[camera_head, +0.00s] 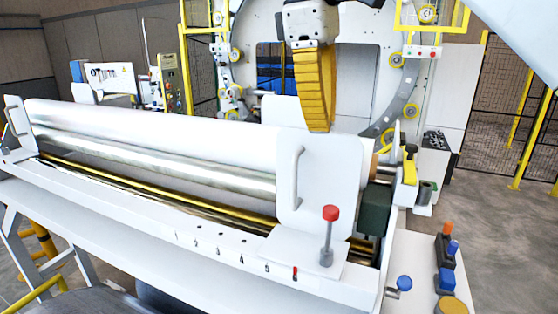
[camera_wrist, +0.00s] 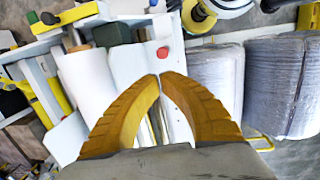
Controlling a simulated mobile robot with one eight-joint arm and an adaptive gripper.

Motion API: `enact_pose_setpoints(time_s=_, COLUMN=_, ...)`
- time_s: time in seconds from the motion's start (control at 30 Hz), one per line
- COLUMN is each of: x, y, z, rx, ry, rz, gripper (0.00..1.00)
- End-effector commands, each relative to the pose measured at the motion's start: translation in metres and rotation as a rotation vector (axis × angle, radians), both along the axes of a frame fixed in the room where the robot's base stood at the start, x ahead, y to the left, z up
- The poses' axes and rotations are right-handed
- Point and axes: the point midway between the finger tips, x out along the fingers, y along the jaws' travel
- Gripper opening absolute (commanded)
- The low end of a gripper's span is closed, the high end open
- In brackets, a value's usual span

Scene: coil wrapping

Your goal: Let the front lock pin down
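The front lock pin (camera_head: 330,222) has a red knob on a grey shaft. It stands upright on a small white plate at the front right of the roller machine. A red knob (camera_wrist: 163,52) shows in the wrist view, just beyond the fingertips; its shaft is not visible there. My gripper (camera_head: 316,130) hangs above and behind the white end plate (camera_head: 340,165), up and apart from the pin. In the wrist view my gripper's yellow fingers (camera_wrist: 160,76) curve in until their tips almost meet, with nothing held between them.
The white end plate with its handle stands between my gripper and the pin. A long white roll (camera_head: 150,125) and metal rollers run to the left. A large ring machine (camera_head: 383,125) stands behind. Buttons (camera_head: 446,280) are at lower right. Wrapped coils (camera_wrist: 283,85) show in the wrist view.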

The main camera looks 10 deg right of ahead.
Motion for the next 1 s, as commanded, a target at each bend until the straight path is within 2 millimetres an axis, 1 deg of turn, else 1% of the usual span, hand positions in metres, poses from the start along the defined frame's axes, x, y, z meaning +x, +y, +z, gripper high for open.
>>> enact_pose_setpoints(time_s=0.03, x=0.0, y=0.0, z=0.002, rx=-0.001, ry=0.003, rz=0.004, gripper=0.0)
enact_pose_setpoints(time_s=0.33, x=-0.001, y=0.0, z=0.001, rx=-0.001, ry=0.004, rz=0.003, gripper=0.0)
enact_pose_setpoints(time_s=0.47, x=0.0, y=-0.001, z=-0.005, rx=0.0, ry=0.003, rz=0.003, gripper=0.0)
enact_pose_setpoints(time_s=0.57, x=0.0, y=-0.003, z=-0.018, rx=0.0, ry=0.003, rz=0.003, gripper=0.0)
enact_pose_setpoints(time_s=0.67, x=0.0, y=-0.006, z=-0.036, rx=0.0, ry=0.003, rz=0.003, gripper=0.0)
enact_pose_setpoints(time_s=0.9, x=0.002, y=-0.013, z=-0.088, rx=-0.001, ry=0.002, rz=0.002, gripper=0.0)
enact_pose_setpoints(time_s=1.0, x=0.002, y=-0.016, z=-0.106, rx=-0.001, ry=0.002, rz=0.002, gripper=0.0)
